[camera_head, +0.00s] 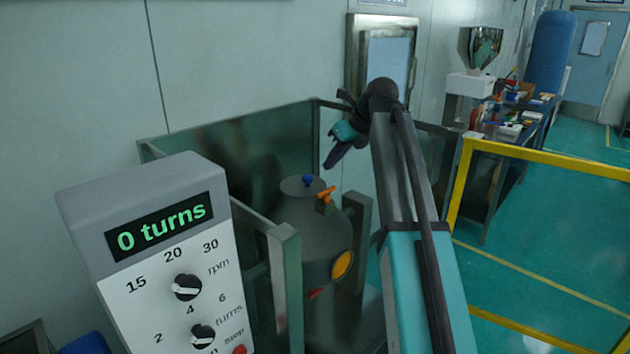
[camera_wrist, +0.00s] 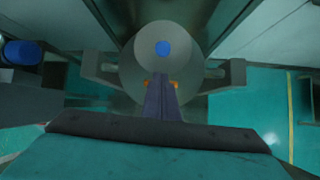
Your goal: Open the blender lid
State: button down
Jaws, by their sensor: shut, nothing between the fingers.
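The blender is a grey drum (camera_head: 318,235) standing inside a metal frame. Its round lid (camera_head: 302,186) is on top with a blue knob (camera_head: 308,180) in the middle. An orange latch (camera_head: 326,194) sits at the lid's right edge. In the wrist view the lid (camera_wrist: 140,62) and blue knob (camera_wrist: 162,48) show from above, with orange parts on either side of my fingers. My gripper (camera_head: 331,158) is above and to the right of the lid, apart from it. Its dark fingers (camera_wrist: 162,98) are together and empty, and they hide part of the latch in the wrist view.
A control box (camera_head: 165,250) reading "0 turns" stands in front at left. Metal panels (camera_head: 283,280) enclose the drum's left and back. A yellow rail (camera_head: 550,160) runs at right. A cluttered bench (camera_head: 520,115) stands farther back. Green floor at right is open.

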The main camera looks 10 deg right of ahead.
jog(key=shift+w+f, duration=0.1)
jog(key=p, duration=0.3)
send_near(310, 189)
jog(key=shift+x, duration=2.75)
jog(key=shift+f, duration=0.1)
jog(key=shift+d, duration=0.1)
jog(key=shift+r, duration=0.45)
